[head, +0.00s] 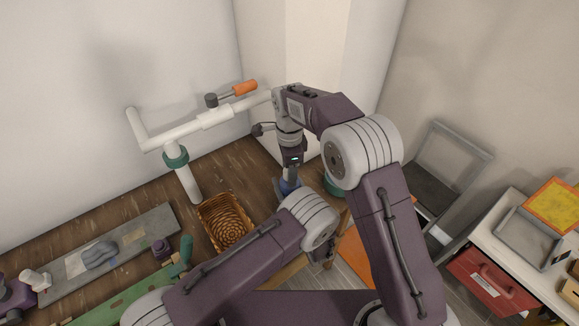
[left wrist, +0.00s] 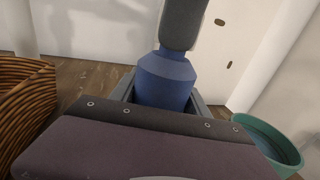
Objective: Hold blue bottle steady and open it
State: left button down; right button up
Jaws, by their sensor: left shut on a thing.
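The blue bottle (left wrist: 166,80) stands upright in the left wrist view, between the jaws of my left gripper (left wrist: 162,97), which is shut on it. My right gripper (head: 291,172) points straight down over the bottle. In the left wrist view its dark grey finger (left wrist: 183,22) covers the bottle's top, so the cap is hidden. I cannot tell whether the right jaws are closed on it.
A wicker basket (head: 226,222) stands left of the bottle on the wooden top. A green bowl (left wrist: 268,146) stands close on the right. A white pipe frame (head: 183,180) with an orange-handled tool (head: 244,88) rises behind.

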grip_shut()
jog(key=n, duration=0.4)
jog(key=shift+n, duration=0.3)
jog(key=n, duration=0.6)
jog(key=shift+r+n, duration=0.1)
jog(key=shift+n, duration=0.2)
jog(key=n, duration=0.9)
jog(key=shift+n, duration=0.3)
jog(key=n, duration=0.6)
jog(key=shift+w, duration=0.1)
jog(key=n, duration=0.9)
